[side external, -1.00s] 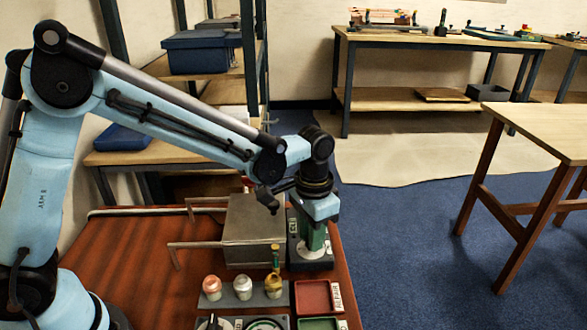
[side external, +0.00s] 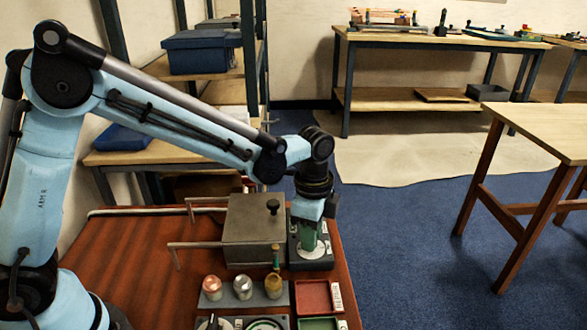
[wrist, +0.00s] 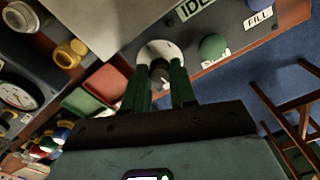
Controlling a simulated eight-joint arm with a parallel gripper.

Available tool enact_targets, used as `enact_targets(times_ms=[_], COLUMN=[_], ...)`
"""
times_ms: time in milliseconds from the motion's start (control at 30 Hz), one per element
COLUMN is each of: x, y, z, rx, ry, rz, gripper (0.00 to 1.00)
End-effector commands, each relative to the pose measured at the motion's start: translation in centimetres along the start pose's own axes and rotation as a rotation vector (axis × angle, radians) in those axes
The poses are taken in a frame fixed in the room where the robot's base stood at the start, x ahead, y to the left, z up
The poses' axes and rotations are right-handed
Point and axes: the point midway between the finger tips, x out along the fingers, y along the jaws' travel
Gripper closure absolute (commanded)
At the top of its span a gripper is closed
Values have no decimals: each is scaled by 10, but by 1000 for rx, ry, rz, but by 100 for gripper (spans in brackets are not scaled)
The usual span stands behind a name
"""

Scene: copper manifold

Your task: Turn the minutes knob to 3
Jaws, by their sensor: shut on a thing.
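The knob (wrist: 160,68) is a small dark piece on a round white dial (wrist: 150,50) in the wrist view. My gripper (wrist: 160,88) points down at it, with its two green fingers shut on the knob's sides. In the side external view my gripper (side external: 310,242) stands upright over the dark control panel (side external: 318,262), and the white dial (side external: 322,250) shows around the fingertips. The fingers hide most of the knob there. The dial's figures and the knob's pointer are too small or hidden to read.
A green button (wrist: 213,46) sits beside the dial, near labels reading IDLE and FILL. A grey metal box (side external: 250,235) with a black top knob stands just left of the panel. A red tray (side external: 313,296) and a rack of jars (side external: 243,294) lie in front.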

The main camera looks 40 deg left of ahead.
Motion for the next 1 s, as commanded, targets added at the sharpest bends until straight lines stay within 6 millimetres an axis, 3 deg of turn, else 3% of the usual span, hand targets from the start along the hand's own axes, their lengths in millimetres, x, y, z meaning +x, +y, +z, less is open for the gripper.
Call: enact_targets(times_ms=[333,867,900,1000], x=[-1,-1,-1,0], y=[0,0,0,0], z=[0,0,0,0], rx=[143,169,169,169], ry=[0,0,0,0], rz=[1,0,0,0], gripper=[100,100,72,57])
